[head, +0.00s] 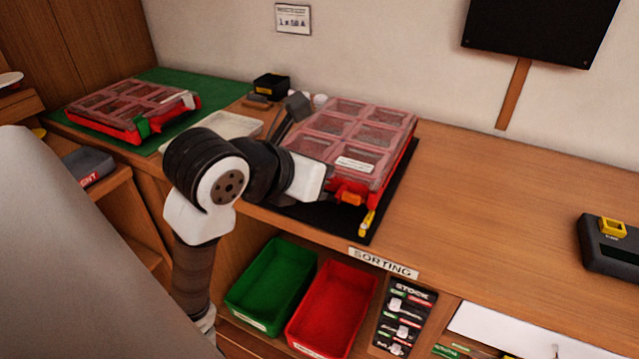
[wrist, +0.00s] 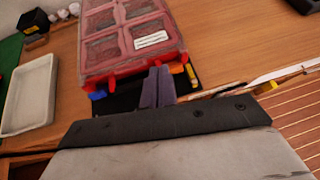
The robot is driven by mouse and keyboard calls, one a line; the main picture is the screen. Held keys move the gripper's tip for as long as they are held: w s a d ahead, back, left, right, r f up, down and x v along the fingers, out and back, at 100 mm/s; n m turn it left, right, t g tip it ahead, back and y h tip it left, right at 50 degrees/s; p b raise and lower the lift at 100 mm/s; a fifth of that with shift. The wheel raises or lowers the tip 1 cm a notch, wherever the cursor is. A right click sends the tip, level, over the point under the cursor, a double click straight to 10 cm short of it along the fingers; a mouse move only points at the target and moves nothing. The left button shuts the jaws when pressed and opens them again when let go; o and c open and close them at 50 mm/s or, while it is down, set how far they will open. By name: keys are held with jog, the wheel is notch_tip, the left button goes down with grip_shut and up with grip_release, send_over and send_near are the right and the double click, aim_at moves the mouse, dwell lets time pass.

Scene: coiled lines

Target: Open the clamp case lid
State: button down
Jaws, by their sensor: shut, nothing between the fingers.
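A red case (head: 402,180) with a clear, pinkish compartment lid (head: 345,135) lies on a black mat on the counter. I take it for the clamp case; its white label is too small to read. The lid lies flat and closed. An orange latch (head: 350,198) sits on the front edge and also shows in the wrist view (wrist: 177,68); a blue piece (wrist: 97,95) is at the other front corner. My gripper (wrist: 158,75) is shut and empty, fingertips close to the front edge, just left of the orange latch. Contact cannot be told. My arm hides the fingers in the head view.
A similar red case (head: 125,133) with a green latch lies on a green mat at left. A pale tray (head: 228,127) and a small black box (head: 271,86) stand between. Green (head: 272,285) and red bins (head: 333,308) sit below the counter.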

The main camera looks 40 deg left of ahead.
jog(key=w+a+f, duration=0.1)
jog(key=w+f, duration=0.1)
jog(key=f, duration=0.1)
jog(key=w+a+f+n+g+y+p, duration=0.1)
jog(key=a+f, duration=0.1)
jog(key=f, duration=0.1)
jog(key=w+a+f+g, duration=0.1)
jog(key=w+a+f, duration=0.1)
jog(key=shift+w+a+f+n+y, duration=0.15)
jog(key=shift+w+f+n+y, duration=0.15)
jog(key=shift+w+f+y, duration=0.1)
